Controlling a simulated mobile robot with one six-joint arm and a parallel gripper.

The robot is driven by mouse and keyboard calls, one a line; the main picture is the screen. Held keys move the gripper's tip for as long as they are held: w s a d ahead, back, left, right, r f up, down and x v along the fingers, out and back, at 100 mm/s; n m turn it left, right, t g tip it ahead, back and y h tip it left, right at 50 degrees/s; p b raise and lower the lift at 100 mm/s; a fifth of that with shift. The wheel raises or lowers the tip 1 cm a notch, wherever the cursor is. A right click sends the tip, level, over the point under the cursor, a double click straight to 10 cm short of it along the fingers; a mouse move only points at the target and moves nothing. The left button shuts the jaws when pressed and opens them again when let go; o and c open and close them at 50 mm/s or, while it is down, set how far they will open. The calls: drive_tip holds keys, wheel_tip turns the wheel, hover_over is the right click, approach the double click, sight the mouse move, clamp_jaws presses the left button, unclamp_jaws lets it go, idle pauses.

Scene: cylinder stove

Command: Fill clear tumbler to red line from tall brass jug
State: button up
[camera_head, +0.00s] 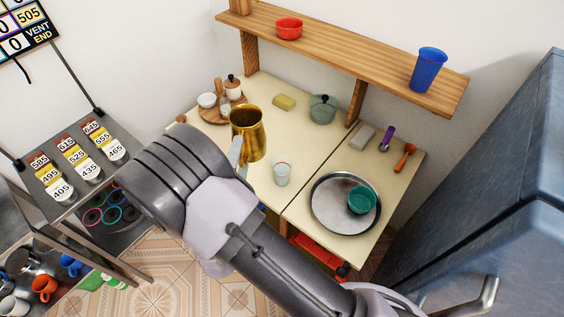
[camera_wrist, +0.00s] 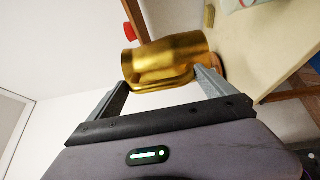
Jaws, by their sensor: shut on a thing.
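The tall brass jug (camera_head: 247,135) is in my gripper, above the left part of the counter. My gripper (camera_head: 238,153) is shut on it from the near side, and its tip is partly hidden by my own arm. In the wrist view the jug (camera_wrist: 165,60) lies across the picture between the two fingers of my gripper (camera_wrist: 165,88). The clear tumbler (camera_head: 282,175) stands upright on the counter, to the right of and below the jug in the head view, apart from it. A thin red line shows near its top. I cannot make out any liquid in it.
A round metal tray (camera_head: 326,218) holds a teal cup (camera_head: 361,200). A green pot (camera_head: 323,109), a yellow sponge (camera_head: 284,102) and a wooden board with small jars (camera_head: 207,100) stand at the back. A shelf (camera_head: 340,58) hangs above. The counter around the tumbler is clear.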

drive_tip(key=shift+r, duration=0.1)
wheel_tip(320, 180, up, 4)
drive_tip(key=shift+p, duration=1.25)
